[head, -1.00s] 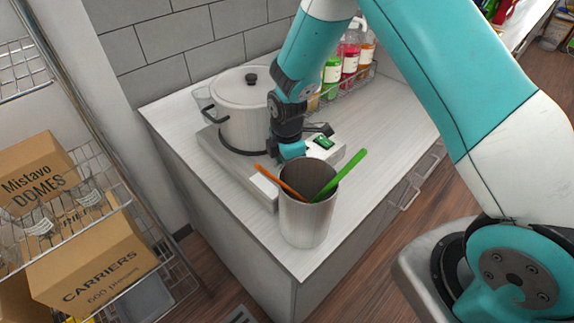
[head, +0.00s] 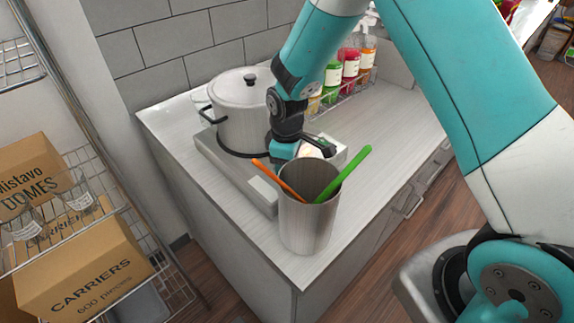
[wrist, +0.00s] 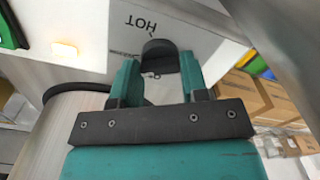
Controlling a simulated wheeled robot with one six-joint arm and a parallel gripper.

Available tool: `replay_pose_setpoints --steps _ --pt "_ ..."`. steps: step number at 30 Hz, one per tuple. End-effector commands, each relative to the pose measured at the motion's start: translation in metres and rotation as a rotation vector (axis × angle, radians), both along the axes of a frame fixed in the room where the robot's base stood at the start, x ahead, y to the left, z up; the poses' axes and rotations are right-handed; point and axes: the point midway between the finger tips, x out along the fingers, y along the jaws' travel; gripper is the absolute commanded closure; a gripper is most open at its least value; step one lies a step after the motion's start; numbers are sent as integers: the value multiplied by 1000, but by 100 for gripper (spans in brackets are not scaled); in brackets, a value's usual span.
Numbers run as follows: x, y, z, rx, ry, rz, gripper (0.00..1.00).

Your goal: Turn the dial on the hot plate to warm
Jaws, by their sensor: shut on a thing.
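The hot plate (head: 222,172) lies on the counter under a lidded steel pot (head: 240,122). Its white panel (wrist: 105,45) fills the top of the wrist view, with the word HOT upside down. The dark dial (wrist: 160,54) stands out from this panel between my gripper's two teal fingers. My gripper (wrist: 155,78) is shut on the dial. In the head view my gripper (head: 310,152) is at the hot plate's right side, behind a steel cup; the dial is hidden there. I cannot read the dial's setting.
A steel cup (head: 306,225) with an orange and a green stick stands close in front of my gripper. Syrup bottles (head: 350,66) stand in a rack behind. Cardboard boxes (head: 85,275) are on a wire shelf at left. The counter's right part is clear.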

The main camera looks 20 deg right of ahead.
Motion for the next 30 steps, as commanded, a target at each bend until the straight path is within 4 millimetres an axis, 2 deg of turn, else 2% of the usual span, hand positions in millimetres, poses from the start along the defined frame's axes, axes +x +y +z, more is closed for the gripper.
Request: replay_pose_setpoints --steps 17,18,21,30 --pt "1 0 1 0 -3 -31 83" --pt "1 0 1 0 -3 -31 52" --pt "1 0 1 0 -3 -31 34" --pt "1 0 2 0 -3 -31 34"
